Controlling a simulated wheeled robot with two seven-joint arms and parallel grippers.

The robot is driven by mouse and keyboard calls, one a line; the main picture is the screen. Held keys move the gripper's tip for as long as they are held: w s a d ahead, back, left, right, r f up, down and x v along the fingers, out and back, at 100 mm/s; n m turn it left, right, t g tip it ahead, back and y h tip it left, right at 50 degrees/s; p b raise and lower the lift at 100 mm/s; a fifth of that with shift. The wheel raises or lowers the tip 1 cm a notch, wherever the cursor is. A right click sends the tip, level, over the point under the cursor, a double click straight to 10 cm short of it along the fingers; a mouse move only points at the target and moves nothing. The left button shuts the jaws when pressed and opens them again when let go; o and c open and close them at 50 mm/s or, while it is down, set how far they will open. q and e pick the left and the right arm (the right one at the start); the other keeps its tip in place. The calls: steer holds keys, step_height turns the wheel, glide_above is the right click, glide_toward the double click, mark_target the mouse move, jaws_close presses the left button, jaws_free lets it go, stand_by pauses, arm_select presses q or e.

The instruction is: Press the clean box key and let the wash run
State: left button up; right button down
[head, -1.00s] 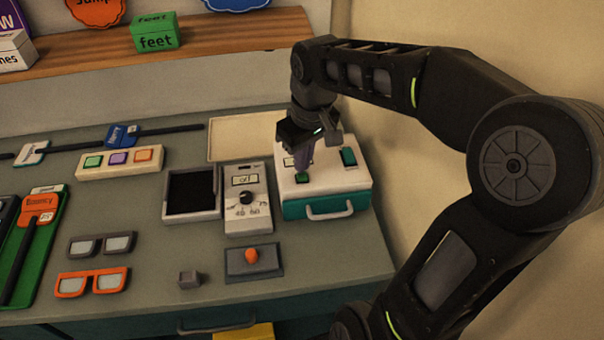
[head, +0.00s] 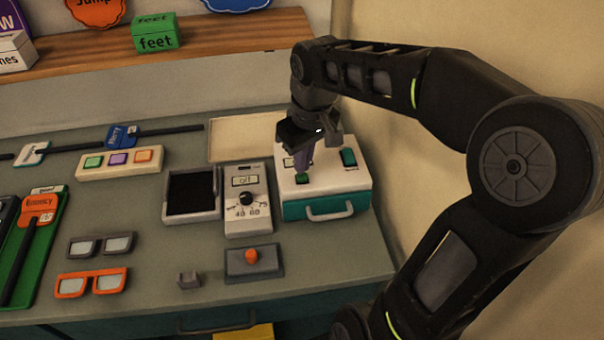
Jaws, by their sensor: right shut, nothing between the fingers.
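The clean box (head: 330,207) is a white-topped teal case with a grey handle, at the right end of the counter. A green key (head: 302,179) lies on the near left part of its top. A darker green block (head: 349,157) stands at the top's right side. My right gripper (head: 303,172) is shut and empty, pointing down with its fingertips at the green key. They partly cover the key, and I cannot tell whether it is pressed in. A small label beside the fingers is partly hidden. My left gripper is out of view.
A grey dial unit (head: 247,212) reading "off" stands just left of the box, beside a dark-centred tray (head: 192,207). An orange knob on a grey plate (head: 254,263) sits in front. Glasses (head: 92,283) and a three-button strip (head: 120,163) lie further left. A wall rises closely on the right.

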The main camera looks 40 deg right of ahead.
mark_target(302, 176)
steer(key=shift+f+b, duration=0.7)
steer(key=shift+f, duration=0.2)
stand_by(0.9)
steer(key=shift+r+p, duration=0.65)
steer(key=shift+r, duration=0.1)
step_height(302, 176, up, 7)
steer(key=p, duration=0.5)
steer(key=shift+f, duration=0.2)
